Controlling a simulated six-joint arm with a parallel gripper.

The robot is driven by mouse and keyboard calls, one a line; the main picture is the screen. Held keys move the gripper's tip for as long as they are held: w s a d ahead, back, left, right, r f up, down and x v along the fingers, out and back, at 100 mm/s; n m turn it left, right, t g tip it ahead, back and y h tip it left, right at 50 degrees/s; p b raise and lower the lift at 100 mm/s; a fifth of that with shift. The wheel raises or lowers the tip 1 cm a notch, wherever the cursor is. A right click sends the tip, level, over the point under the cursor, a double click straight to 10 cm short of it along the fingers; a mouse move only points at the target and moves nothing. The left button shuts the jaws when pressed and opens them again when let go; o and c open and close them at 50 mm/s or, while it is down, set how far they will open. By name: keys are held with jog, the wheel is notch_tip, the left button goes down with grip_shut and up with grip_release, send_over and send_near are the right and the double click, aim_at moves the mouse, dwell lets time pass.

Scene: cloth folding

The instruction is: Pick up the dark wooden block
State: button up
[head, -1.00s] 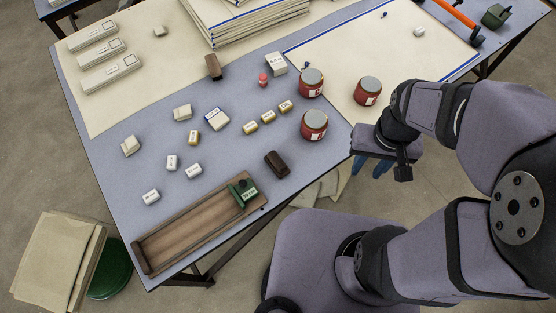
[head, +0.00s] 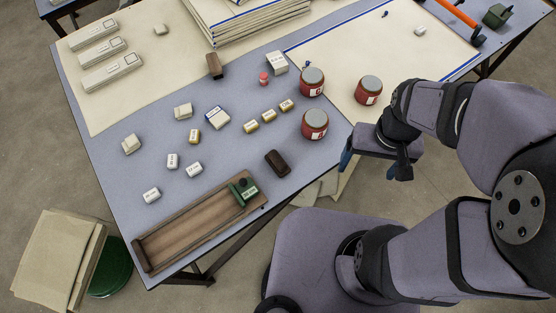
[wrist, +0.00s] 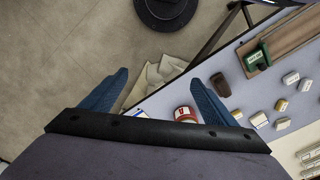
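A dark wooden block (head: 277,163) lies on the grey-blue table near its front edge, just right of the wooden tray. In the wrist view the dark block (wrist: 220,84) shows just right of the right fingertip. A second brown block (head: 214,66) lies farther back on the table. My gripper (wrist: 160,76) is open and empty, its blue fingers spread wide.
The wooden tray (head: 147,252) holds a green block (head: 242,190) at its right end. Red tins (head: 314,126) stand close to the table's right edge near my gripper. Several small white and yellow blocks lie mid-table. The table around the dark block is clear.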

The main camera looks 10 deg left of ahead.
jog(key=n+t+h+b, duration=0.5)
jog(key=n+h, duration=0.5)
jog(key=n, duration=1.1)
send_over(273, 161)
jog(key=s+d+b, duration=0.1)
jog(key=s+d, duration=0.1)
jog(key=s, duration=0.1)
jog(key=shift+g, duration=0.5)
jog(key=f, duration=1.2)
jog(key=shift+w+d+f, duration=0.1)
jog(key=shift+w+f, duration=0.1)
jog(key=shift+w, duration=0.05)
jog(key=s+a+f+n+t, duration=0.1)
jog(key=a, duration=0.1)
jog(key=s+a+f+n+t+b, duration=0.1)
jog(key=a+n+t, duration=0.1)
jog(key=a, duration=0.1)
jog(key=s+a+f+n+t, duration=0.1)
jog(key=a+n+t, duration=0.1)
jog(key=shift+s+a, duration=0.15)
jog(key=shift+s+a+f+n+t+b, duration=0.1)
jog(key=shift+s+a+n+t+b, duration=0.2)
jog(key=shift+a+n, duration=0.2)
jog(key=shift+p+x, duration=1.45)
jog(key=shift+x, duration=1.8)
jog(key=shift+w+d+f, duration=0.15)
jog(key=shift+w+d, duration=0.1)
jog(key=shift+w, duration=0.2)
